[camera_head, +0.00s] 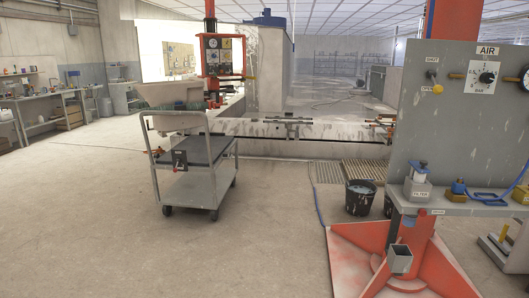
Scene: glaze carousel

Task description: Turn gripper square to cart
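A grey metal cart (198,184) on dark castors stands on the floor left of the middle. It is turned at an angle to me, with its upright handle frame on the left side. A dark flat pad covers its top, and a small black and red item (180,160) is at its near edge. A pale basin-like piece (178,121) shows above the cart at its far side; I cannot tell if it rests on the cart. Neither of my grippers shows in this view.
An orange stand (395,265) with a grey control panel (455,110) and shelf fills the right. A black bucket (360,198) stands beside a floor grate (345,171), with a blue hose nearby. A long pale bench (310,149) lies behind the cart. The floor at front left is clear.

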